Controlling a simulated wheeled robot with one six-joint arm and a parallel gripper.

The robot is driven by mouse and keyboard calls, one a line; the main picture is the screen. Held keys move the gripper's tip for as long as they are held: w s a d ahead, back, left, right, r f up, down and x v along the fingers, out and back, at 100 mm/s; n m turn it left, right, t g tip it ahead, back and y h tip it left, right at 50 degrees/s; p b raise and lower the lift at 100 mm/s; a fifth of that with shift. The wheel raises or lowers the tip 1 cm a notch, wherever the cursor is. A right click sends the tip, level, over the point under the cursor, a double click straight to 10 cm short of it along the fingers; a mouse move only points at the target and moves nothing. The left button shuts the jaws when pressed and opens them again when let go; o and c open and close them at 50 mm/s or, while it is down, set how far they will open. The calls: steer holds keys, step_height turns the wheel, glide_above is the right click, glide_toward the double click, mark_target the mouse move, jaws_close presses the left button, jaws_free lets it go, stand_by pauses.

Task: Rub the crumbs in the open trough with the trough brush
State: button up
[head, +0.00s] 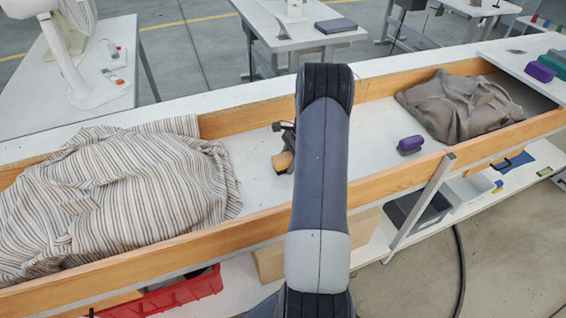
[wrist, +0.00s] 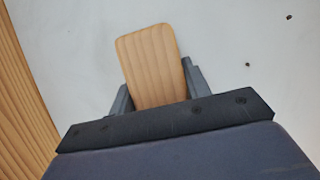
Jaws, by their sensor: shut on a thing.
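My gripper (head: 286,140) is low inside the open trough (head: 372,125), partly hidden behind my arm in the head view. It is shut on a wooden-backed brush (head: 283,161). The brush's pale wood top (wrist: 150,58) sticks out between the two grey fingers in the wrist view; its underside is hidden, so I cannot tell whether it touches the trough floor. A few dark crumbs (wrist: 289,17) lie on the white floor, apart from the brush, with another crumb (wrist: 247,64) closer to it.
A striped cloth (head: 110,195) fills the left of the trough and a grey-brown cloth (head: 462,104) the right. A purple block with a dark base (head: 410,144) stands on the trough floor. Wooden side walls (head: 400,178) bound the trough. Floor between brush and purple block is clear.

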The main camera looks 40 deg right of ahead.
mark_target(274, 162)
steer(key=shift+s+d, duration=0.25)
steer(key=shift+d, duration=0.65)
steer(key=shift+s+d, duration=0.3)
steer(key=shift+d, duration=0.65)
steer(key=shift+s+d, duration=0.25)
steer(key=shift+d, duration=0.65)
steer(key=shift+f, duration=0.1)
steer(key=shift+w+a, duration=0.3)
steer(key=shift+a, duration=0.7)
steer(key=shift+w+a, duration=0.3)
steer(key=shift+a, duration=0.65)
steer(key=shift+w+a+f, duration=0.1)
steer(key=shift+w+a, duration=0.2)
steer(key=shift+a, duration=0.95)
steer(key=shift+w+a, duration=0.3)
steer(key=shift+a, duration=0.95)
steer(key=shift+w+a+f, duration=0.1)
steer(key=shift+w+a, duration=0.2)
steer(key=shift+a, duration=0.95)
steer(key=shift+w+a+r, duration=0.1)
steer(key=shift+w+a, duration=0.35)
steer(key=shift+a, duration=1)
steer(key=shift+w+a+r, duration=0.1)
steer(key=shift+w+a, duration=0.4)
steer(key=shift+a, duration=0.95)
steer(key=shift+w+a+r, duration=0.1)
steer(key=shift+w+a, duration=0.35)
steer(key=shift+a, duration=1)
steer(key=shift+p, duration=0.3)
